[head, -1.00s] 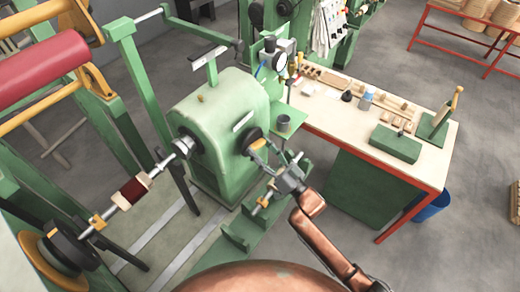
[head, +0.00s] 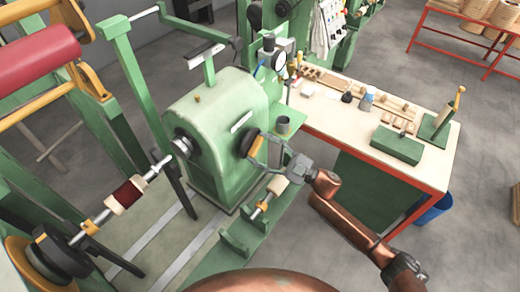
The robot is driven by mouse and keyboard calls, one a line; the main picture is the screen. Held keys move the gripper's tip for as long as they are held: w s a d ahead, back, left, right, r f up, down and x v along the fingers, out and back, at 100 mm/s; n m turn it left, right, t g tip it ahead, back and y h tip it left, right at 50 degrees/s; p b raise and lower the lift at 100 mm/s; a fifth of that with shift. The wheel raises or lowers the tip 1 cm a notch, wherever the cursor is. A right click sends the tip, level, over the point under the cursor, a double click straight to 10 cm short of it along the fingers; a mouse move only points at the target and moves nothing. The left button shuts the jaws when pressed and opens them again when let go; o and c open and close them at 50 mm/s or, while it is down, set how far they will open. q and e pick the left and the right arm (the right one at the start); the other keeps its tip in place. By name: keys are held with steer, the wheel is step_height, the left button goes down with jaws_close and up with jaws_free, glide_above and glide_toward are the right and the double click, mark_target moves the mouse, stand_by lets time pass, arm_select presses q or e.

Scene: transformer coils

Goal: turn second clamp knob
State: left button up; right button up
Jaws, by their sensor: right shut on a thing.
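A green rounded machine housing (head: 212,125) stands in the middle of the head view. On its right face is a dark round knob (head: 246,143) with a tan part (head: 256,146). My right gripper (head: 262,152) reaches it from the right, and its grey fingers are shut on the tan part. The fingers partly cover the knob. On the housing's left side, a shaft carries a dark red coil (head: 127,194) and a yellow clamp piece (head: 90,227). My left gripper is not in view.
A green stand with a pale cylinder (head: 277,185) and a small yellow clamp (head: 262,207) lies just below my right gripper. A grey cup (head: 282,123) is close above it. A red-edged workbench (head: 350,135) with tools stands to the right.

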steer(key=n+g, duration=0.1)
steer(key=n, duration=0.3)
steer(key=n+g+h, duration=0.1)
steer(key=n, duration=0.1)
steer(key=shift+w+d+r+n+g, duration=0.15)
steer(key=shift+r+n+g, duration=0.15)
steer(key=shift+n, duration=0.1)
steer(key=n+g+h, duration=0.1)
steer(key=n, duration=0.3)
steer(key=shift+n+p, duration=0.3)
steer(key=shift+p, duration=0.1)
steer(key=shift+h, duration=0.3)
steer(key=o, duration=1.1)
steer(key=shift+o, duration=0.2)
steer(key=v, duration=1.2)
